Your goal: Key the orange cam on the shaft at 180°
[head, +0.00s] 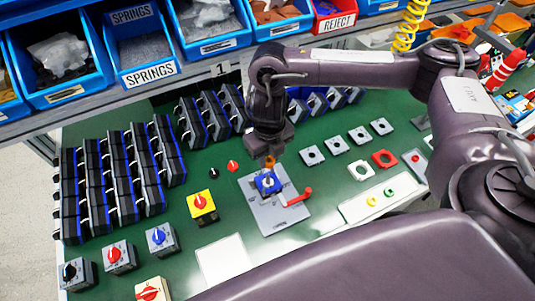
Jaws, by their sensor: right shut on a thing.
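A small orange piece, likely the orange cam (270,162), shows just under the fingertips of my right gripper (270,153). The gripper is shut on it and points down, a little above and behind a blue switch body (268,183) with a pale centre, where the shaft seems to be. The blue body sits on a grey fixture plate (272,215). A red lever (297,197) lies across the plate's right side. The cam's slot and its angle are too small to tell. My left gripper is not in view.
Rows of dark switch modules (110,165) stand at left. A yellow switch with a red knob (201,205) is left of the plate. Several grey square plates (335,145) and a tray with coloured rings (372,200) lie at right. Blue bins (140,75) stand behind.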

